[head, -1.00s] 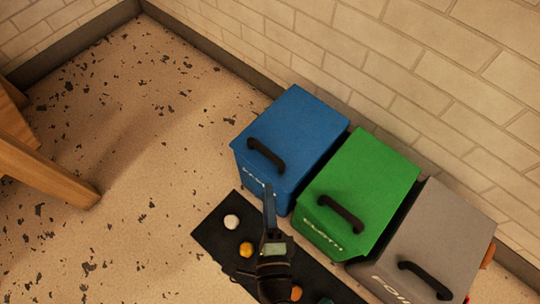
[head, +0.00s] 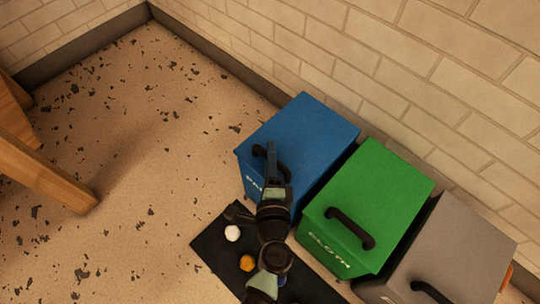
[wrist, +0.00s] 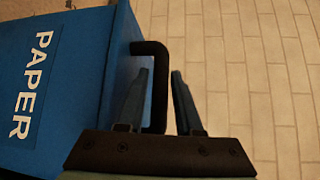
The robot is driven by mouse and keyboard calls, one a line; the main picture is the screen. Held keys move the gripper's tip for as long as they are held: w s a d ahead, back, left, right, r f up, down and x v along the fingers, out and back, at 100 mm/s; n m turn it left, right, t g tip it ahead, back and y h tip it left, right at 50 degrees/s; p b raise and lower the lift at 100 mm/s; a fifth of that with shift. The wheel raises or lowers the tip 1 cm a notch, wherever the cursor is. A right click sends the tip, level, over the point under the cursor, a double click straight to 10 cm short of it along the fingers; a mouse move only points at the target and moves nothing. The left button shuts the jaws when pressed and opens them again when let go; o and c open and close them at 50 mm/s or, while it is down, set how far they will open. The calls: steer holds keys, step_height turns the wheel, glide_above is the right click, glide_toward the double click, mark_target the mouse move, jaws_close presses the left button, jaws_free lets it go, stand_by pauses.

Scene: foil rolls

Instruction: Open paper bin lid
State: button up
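The paper bin (head: 315,135) is blue, with its lid down, and stands at the left end of a row of bins by the wall. Its side shows in the wrist view (wrist: 80,90) with the word PAPER. Its black handle (head: 282,168) is partly hidden by my gripper (head: 271,152) in the head view. In the wrist view, my gripper (wrist: 163,75) is open, with one finger on each side of the handle bar (wrist: 160,65). The fingers are close to the bar; I cannot tell whether they touch it.
A green bin (head: 385,190) and a grey bin (head: 455,245) stand to the right, both shut. A brick wall (head: 400,60) is close behind the bins.

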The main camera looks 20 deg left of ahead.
jaws_close()
stand_by(1.4)
